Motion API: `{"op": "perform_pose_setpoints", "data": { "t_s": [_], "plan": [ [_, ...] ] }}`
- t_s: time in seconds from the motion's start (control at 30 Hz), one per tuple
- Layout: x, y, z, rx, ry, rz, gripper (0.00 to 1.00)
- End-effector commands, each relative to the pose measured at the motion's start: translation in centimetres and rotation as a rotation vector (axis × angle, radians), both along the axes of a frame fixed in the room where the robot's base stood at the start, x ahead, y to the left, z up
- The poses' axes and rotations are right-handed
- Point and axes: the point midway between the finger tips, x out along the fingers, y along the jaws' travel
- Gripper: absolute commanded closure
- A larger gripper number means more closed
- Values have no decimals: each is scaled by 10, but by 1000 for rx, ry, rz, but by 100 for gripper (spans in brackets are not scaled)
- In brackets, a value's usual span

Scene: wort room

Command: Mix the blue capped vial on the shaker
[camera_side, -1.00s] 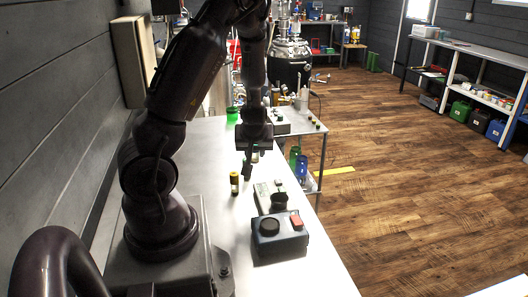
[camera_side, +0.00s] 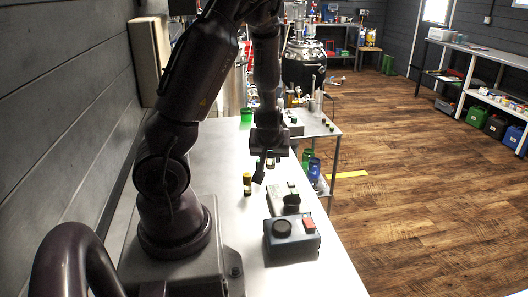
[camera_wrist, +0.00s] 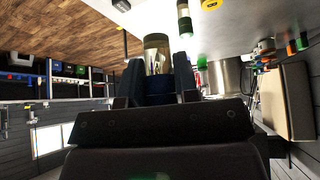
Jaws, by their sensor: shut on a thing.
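My gripper (camera_wrist: 158,80) is shut on a vial (camera_wrist: 158,55) with a brown glass body, a pale label and a blue cap (camera_wrist: 160,98). The cap is at the palm side and the body hangs down. In the side view my gripper (camera_side: 265,165) hangs over the bench behind the shaker; the held vial is hard to tell there.
A green-capped vial (camera_wrist: 184,22) shows in the wrist view. A black cup (camera_side: 291,204) and a pale device (camera_side: 279,196) sit behind the shaker. Green containers (camera_side: 246,115) stand farther back. Bare bench lies left.

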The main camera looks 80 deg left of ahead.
Motion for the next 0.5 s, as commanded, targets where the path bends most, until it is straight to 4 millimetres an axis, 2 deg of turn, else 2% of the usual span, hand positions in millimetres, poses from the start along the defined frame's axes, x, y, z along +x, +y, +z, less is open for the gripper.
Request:
{"op": "perform_pose_setpoints", "data": {
  "t_s": [0.2,0.5],
  "plan": [
    [31,-39,-14,-1,4,-169,88],
    [44,-72,-24,3,7,-139,88]
  ]
}}
